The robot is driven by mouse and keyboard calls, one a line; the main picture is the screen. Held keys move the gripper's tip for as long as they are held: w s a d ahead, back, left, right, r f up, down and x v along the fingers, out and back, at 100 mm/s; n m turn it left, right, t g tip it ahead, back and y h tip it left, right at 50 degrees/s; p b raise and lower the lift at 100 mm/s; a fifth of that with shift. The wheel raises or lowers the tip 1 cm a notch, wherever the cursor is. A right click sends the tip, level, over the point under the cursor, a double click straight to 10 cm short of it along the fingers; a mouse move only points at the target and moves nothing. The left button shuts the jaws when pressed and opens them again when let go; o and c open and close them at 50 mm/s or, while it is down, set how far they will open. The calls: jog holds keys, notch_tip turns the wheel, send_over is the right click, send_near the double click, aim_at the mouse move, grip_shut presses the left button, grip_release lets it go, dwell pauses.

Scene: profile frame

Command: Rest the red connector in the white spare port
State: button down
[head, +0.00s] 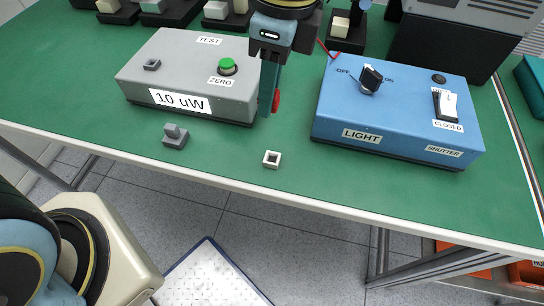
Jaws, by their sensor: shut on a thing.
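The white spare port (272,159) is a small square block with a dark opening, on the green bench top near its front edge. My gripper (268,103) points down above the bench, between the grey box and the blue box. It is shut on the red connector (276,101), which shows beside the fingertip and is partly hidden by it. The connector is behind the white port in the picture and looks apart from it. I cannot tell its exact height above the bench.
The grey box (165,65) labelled "10 uW" stands left of my gripper. The blue box (342,105) with a knob and shutter switch stands right. A grey connector (175,136) sits near the front edge. Bench top (225,150) around the white port is clear.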

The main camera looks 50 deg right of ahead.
jog(key=shift+s, duration=0.3)
jog(key=shift+f, duration=0.15)
jog(key=b, duration=0.7)
send_over(269, 160)
jog(key=shift+s+d+f, duration=0.1)
jog(key=shift+s+f, duration=0.05)
jog(key=shift+f, duration=2.4)
jog(key=shift+s+d+f, duration=0.1)
jog(key=shift+f, duration=2.45)
jog(key=shift+p, duration=0.4)
jog(key=shift+f+b, duration=0.8)
jog(key=shift+f, duration=0.15)
jog(key=c, duration=0.7)
grip_release()
jog(key=shift+r, duration=0.15)
